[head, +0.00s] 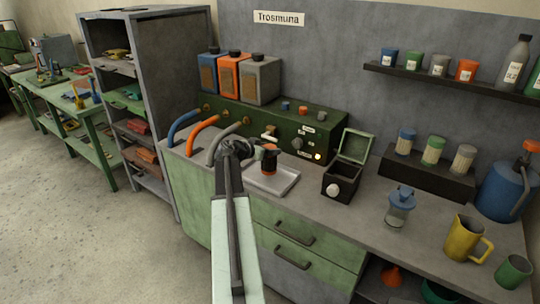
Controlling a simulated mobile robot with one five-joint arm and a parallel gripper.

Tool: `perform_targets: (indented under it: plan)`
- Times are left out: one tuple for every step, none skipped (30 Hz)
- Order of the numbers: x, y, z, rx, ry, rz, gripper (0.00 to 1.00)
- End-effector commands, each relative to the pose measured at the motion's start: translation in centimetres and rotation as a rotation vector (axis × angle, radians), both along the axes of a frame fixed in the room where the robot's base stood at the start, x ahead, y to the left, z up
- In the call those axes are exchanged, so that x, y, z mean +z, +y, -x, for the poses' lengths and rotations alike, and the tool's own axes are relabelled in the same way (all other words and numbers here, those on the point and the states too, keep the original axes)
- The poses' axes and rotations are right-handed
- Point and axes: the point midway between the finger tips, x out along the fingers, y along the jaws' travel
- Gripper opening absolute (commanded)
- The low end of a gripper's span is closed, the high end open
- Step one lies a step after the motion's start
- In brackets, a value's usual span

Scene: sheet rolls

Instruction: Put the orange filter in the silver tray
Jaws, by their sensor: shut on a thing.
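The orange filter (269,163), with a dark band and an orange top, is upright at the back of the silver tray (284,187). I cannot tell whether its base touches the tray or hangs just above it. The tray is a shallow, flat, rimmed tray on the grey worktop. My gripper (254,151) reaches in from the front, at the left of the filter, and is shut on it. My gripper's wrist hides part of the fingers and the tray's left edge.
A dark open box (342,185) with a green lid stands right of the tray. Behind is a green machine (270,122) with knobs, its orange, blue and grey hoses curving left of my arm. A glass jar (399,207) and yellow jug (466,240) stand to the right.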

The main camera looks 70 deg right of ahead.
Motion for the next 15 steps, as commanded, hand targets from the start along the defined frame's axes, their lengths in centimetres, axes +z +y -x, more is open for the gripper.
perform_targets:
  plan:
    - [-0.1, -0.8, -0.2, 0.000, 0.000, 0.001, 0.00]
    - [-1.1, -0.6, -0.2, 0.000, 0.000, 0.001, 0.00]
    - [-2.1, -0.5, -0.1, 0.000, 0.000, 0.001, 0.00]
    - [-2.7, -0.5, -0.1, 0.000, 0.000, 0.001, 0.00]
    - [-3.2, -0.5, -0.1, 0.000, 0.000, 0.001, 0.00]
    - [-3.8, -0.5, -0.1, 0.000, 0.000, 0.001, 0.00]
    - [-4.0, -0.5, -0.1, 0.000, 0.000, 0.001, 0.00]
    - [-4.0, -0.5, -0.1, 0.000, 0.000, 0.001, 0.00]
    - [-3.9, -0.5, -0.1, 0.000, 0.000, 0.001, 0.00]
    - [-3.7, -0.5, -0.1, 0.000, 0.000, 0.001, 0.00]
    - [-3.6, -0.5, -0.1, 0.000, 0.000, 0.001, 0.00]
    - [-3.6, -0.5, 0.0, 0.000, 0.000, 0.001, 0.00]
    - [-3.5, -0.5, 0.0, 0.000, 0.000, 0.001, 0.00]
    - [-3.5, -0.5, 0.0, -0.001, 0.001, 0.001, 0.00]
    - [-3.6, -0.5, 0.0, -0.001, 0.001, 0.001, 0.00]
